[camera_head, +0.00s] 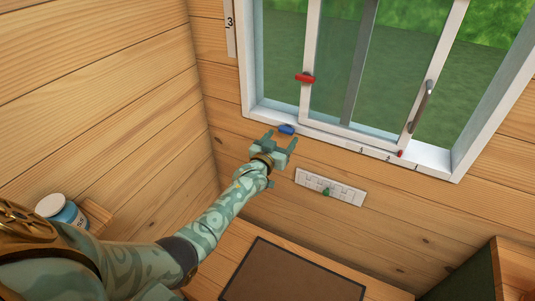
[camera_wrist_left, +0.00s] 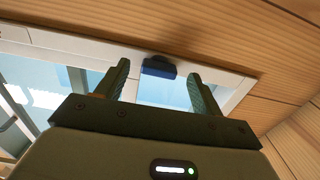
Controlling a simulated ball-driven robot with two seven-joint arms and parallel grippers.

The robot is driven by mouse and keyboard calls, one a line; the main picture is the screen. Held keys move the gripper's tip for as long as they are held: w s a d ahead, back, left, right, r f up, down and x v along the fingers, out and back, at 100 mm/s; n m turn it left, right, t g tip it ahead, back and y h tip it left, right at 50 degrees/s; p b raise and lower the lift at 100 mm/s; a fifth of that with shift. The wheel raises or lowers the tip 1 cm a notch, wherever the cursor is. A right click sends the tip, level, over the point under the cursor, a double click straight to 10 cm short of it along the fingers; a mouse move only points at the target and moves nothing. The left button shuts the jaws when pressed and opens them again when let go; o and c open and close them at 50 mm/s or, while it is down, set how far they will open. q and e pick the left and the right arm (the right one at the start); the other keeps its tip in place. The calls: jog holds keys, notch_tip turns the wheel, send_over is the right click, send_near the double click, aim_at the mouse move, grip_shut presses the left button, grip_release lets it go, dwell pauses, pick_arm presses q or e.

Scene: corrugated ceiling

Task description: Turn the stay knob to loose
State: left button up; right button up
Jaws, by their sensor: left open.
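A blue knob (camera_head: 286,129) sits on the lower left of the white window frame (camera_head: 330,134). A red handle (camera_head: 305,78) is on the upright of the sash. A small red piece (camera_head: 400,153) is on the sill near a marked strip. I cannot tell from looks alone which one is the stay knob. My left gripper (camera_head: 279,141) is open and empty, just in front of the blue knob. In the left wrist view the blue knob (camera_wrist_left: 158,68) shows between the open fingertips, seemingly not gripped. My right gripper is out of view.
A white panel with a green piece (camera_head: 328,191) is on the wall below the window. A grey handle (camera_head: 421,106) is on the sash's right side. A brown mat (camera_head: 290,276) lies on the wooden surface below. A blue jar (camera_head: 62,211) stands at left beside my arm.

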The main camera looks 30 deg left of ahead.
pick_arm(q)
jog(key=s+p, duration=0.2)
jog(key=s, duration=1.2)
jog(key=shift+d, duration=0.4)
jog(key=shift+w, duration=0.1)
jog(key=s+d+f+m+g+b, duration=0.1)
jog(key=s+f+g, duration=0.2)
jog(key=s+f, duration=0.55)
jog(key=s+d+f+m+g+b, duration=0.1)
jog(key=s+f+g, duration=0.25)
jog(key=f, duration=1.05)
jog(key=s+d+f+m+g+b, duration=0.1)
jog(key=s+d+f+g, duration=0.15)
jog(key=s+f, duration=0.6)
jog(key=s+f+g+b, duration=0.2)
jog(key=s+f, duration=0.4)
jog(key=s, duration=0.3)
jog(key=s+d+f+m+g+b, duration=0.1)
jog(key=s+f+g+b, duration=0.1)
jog(key=s+f, duration=0.4)
jog(key=s+f+g+h+b, duration=0.1)
jog(key=s+f+g+b, duration=0.1)
jog(key=s+f+g, duration=0.2)
jog(key=s+f, duration=0.3)
jog(key=s, duration=0.5)
jog(key=shift+s+d+m, duration=0.25)
jog(key=shift+s+m, duration=0.05)
jog(key=shift+s, duration=0.1)
